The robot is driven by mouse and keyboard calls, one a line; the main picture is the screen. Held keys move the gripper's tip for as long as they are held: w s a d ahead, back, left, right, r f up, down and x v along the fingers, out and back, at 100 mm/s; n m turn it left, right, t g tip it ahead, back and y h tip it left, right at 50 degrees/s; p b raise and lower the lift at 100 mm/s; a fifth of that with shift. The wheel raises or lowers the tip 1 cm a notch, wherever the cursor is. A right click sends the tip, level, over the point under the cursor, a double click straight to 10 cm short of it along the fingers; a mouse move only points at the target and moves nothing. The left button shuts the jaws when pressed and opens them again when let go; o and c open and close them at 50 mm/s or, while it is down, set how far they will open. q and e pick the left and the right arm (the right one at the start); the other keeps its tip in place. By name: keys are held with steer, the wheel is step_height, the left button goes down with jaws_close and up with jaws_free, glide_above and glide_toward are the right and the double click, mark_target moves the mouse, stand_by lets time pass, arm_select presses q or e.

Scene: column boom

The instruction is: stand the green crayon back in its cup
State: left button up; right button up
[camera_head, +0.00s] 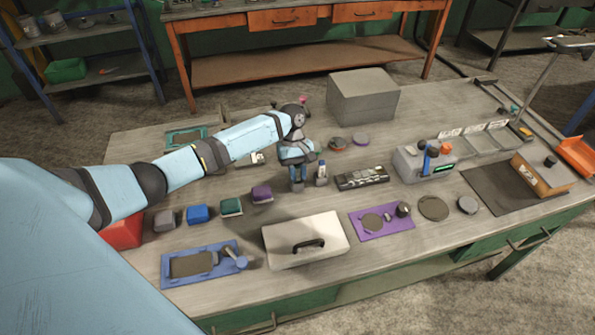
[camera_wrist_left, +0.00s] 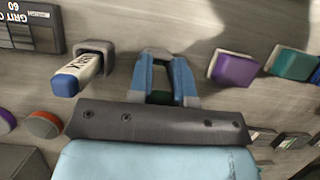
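My left gripper (camera_head: 297,184) points down close to the table, left of a small grey holder (camera_head: 321,181) with a blue-and-white stick in it. In the wrist view my left gripper (camera_wrist_left: 163,72) shows two blue fingers standing apart, with bare table visible between them. A dark green patch lies low between the fingers; I cannot tell whether it is the crayon or part of the gripper. The holder (camera_wrist_left: 98,50) is beside it, its stick leaning out. I cannot surely pick out the green crayon or its cup. My right gripper is not in view.
Purple (camera_head: 261,194), green (camera_head: 231,206) and blue (camera_head: 197,214) blocks stand in a row to the left. A lidded white box (camera_head: 305,240) is in front. A black keypad-like item (camera_head: 361,178) lies to the right, and a large grey block (camera_head: 363,95) stands behind.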

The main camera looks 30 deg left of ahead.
arm_select(q)
steer(key=o, duration=0.5)
steer(key=b+v, duration=0.1)
steer(key=v, duration=1.3)
steer(key=shift+s+d+f, duration=0.1)
steer(key=shift+s, duration=0.05)
